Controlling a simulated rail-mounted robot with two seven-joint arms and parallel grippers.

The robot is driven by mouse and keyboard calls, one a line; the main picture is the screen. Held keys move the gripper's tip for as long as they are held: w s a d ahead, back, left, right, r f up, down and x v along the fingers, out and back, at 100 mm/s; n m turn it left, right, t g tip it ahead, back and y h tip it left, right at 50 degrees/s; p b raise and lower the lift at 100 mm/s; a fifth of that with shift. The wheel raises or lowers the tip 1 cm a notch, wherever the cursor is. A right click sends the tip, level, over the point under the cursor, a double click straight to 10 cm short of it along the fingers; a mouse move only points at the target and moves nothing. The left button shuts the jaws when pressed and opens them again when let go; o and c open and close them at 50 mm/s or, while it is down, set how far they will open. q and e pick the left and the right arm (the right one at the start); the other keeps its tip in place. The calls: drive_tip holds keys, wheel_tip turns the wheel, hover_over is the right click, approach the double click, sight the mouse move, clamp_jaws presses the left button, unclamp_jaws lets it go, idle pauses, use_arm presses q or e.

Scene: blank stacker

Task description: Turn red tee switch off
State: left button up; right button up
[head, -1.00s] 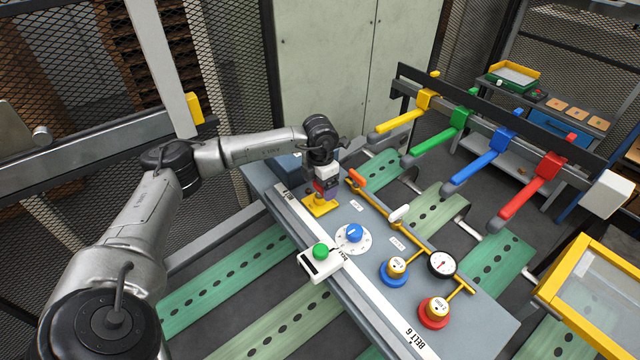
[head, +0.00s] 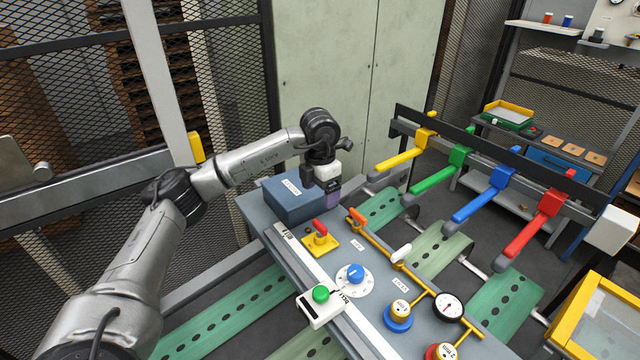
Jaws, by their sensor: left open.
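The red tee switch (head: 319,227) stands on a yellow base plate (head: 321,244) near the far left end of the grey console. Its red handle is in plain view, and it seems to lean a little; I cannot tell which way it is set. My left gripper (head: 332,202) is open, pointing down, behind and slightly right of the red handle and apart from it. Nothing shows between its fingers. My right gripper is not in view.
A blue-grey box (head: 293,200) stands left of the gripper. An orange-handled valve (head: 357,217) on a yellow pipe is close on the right. A blue dial (head: 356,272) and a green button (head: 320,294) lie nearer. Colored levers (head: 534,222) stand right.

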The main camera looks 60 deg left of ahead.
use_arm(q)
drive_tip(key=shift+r, duration=1.25)
